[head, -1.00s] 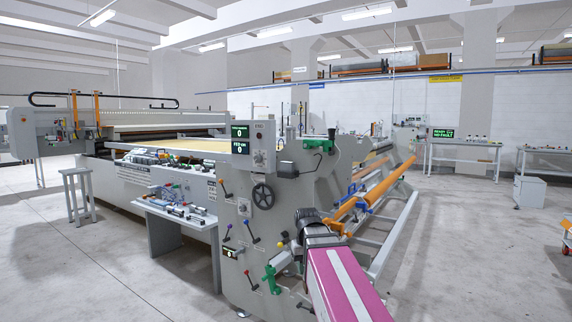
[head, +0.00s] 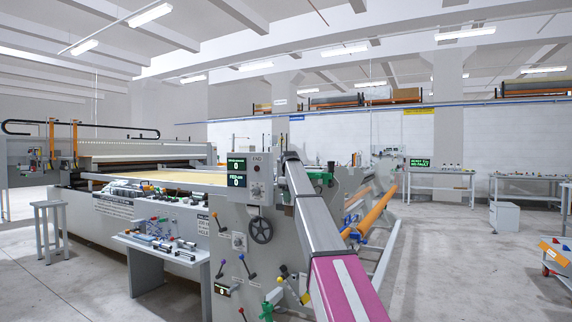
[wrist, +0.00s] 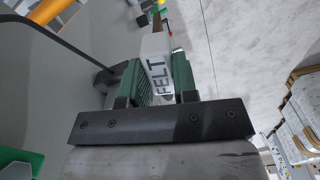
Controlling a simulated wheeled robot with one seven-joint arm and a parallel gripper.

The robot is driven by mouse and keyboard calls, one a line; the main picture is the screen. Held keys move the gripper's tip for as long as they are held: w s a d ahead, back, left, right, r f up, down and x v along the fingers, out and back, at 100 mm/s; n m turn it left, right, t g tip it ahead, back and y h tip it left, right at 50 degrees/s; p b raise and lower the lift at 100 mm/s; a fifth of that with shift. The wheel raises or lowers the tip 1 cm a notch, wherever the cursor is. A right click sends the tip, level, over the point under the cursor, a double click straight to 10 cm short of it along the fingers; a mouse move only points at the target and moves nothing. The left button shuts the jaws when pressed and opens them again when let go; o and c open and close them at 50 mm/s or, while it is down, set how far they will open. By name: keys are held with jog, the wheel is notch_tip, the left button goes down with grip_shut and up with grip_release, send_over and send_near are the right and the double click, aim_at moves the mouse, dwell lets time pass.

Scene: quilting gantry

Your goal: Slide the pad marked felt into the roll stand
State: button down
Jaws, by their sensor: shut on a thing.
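The pad marked FELT (wrist: 157,62) is a pale block with dark lettering, seen in the wrist view. My gripper (wrist: 156,80) is shut on it, with one green finger on each side. A narrow brown part shows beyond the pad's far end. What looks like the roll stand, with orange rolls (head: 376,212) on a grey frame, is right of my arm. My arm hides part of it. I cannot tell where the pad's slot is.
The end panel carries a handwheel (head: 260,230), levers and a control box (head: 260,180). A small bench with tools (head: 160,245) stands left of it. An orange part (wrist: 48,10) and grey panel lie close left of my gripper. Open floor lies at right.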

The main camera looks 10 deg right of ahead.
jog(key=w+r+n, duration=0.2)
jog(key=w+r, duration=0.9)
jog(key=r, duration=0.4)
jog(key=shift+w+r+n, duration=0.2)
jog(key=shift+n, duration=0.2)
jog(key=shift+s+d, duration=0.1)
jog(key=shift+f, duration=2.9)
jog(key=shift+f, duration=1.75)
jog(key=shift+r, duration=0.15)
jog(key=shift+r, duration=1.25)
jog(key=shift+f, duration=0.4)
